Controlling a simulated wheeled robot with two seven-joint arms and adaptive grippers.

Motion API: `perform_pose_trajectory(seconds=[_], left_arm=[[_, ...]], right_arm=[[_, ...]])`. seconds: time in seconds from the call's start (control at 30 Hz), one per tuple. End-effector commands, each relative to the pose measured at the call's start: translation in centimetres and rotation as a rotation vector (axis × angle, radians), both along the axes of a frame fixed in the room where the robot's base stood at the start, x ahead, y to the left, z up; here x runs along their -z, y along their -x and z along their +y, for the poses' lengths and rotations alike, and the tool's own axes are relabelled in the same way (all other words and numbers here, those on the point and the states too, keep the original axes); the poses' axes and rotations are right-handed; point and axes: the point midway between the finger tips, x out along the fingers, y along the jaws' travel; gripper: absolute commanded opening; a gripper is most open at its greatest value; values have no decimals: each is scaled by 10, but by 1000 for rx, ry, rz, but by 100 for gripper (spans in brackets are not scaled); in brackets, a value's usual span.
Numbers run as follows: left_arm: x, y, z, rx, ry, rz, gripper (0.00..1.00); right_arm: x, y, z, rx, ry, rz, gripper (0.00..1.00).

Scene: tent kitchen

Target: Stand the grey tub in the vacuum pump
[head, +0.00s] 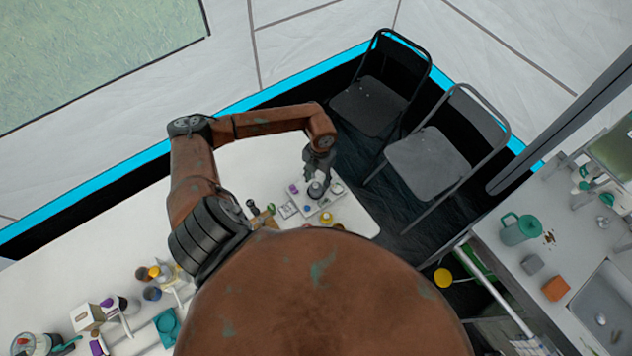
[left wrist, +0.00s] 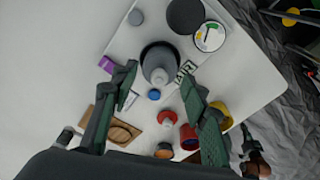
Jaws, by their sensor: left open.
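The vacuum pump (head: 326,205) is a pale unit near the right end of the white table, and its plate (left wrist: 133,48) carries a round gauge, a dark disc and a blue knob. A grey rounded piece (left wrist: 159,66), which looks like the grey tub, sits inside a dark round ring on the pump. In the head view it is a small grey shape (head: 315,190). My left gripper (head: 318,174) points down over it. In the left wrist view the gripper (left wrist: 159,84) is open, its fingers apart on either side, with no visible grip. My right gripper is not in view.
A wooden block (left wrist: 116,131), a red-and-white piece (left wrist: 168,119) and a yellow item (left wrist: 220,114) lie near the pump. Several jars and boxes stand at the table's left. Two folding chairs (head: 428,160) are beyond the table. A counter with a sink (head: 606,310) is at right.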

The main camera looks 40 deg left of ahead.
Motion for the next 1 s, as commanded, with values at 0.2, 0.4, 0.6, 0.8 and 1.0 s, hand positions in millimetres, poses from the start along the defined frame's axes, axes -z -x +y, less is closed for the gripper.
perform_pose_trajectory(seconds=[0.2,0.4,0.6,0.8,1.0], left_arm=[[-19,-2,0,0,-1,-1,42],[-34,-3,1,0,0,0,42],[-49,-5,1,0,-1,-1,42],[-60,-6,1,0,0,-1,42],[-60,-6,1,0,0,0,42]], right_arm=[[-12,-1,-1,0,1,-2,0],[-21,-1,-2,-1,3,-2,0],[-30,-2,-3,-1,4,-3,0],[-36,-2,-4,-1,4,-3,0],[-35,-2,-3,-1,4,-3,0]])
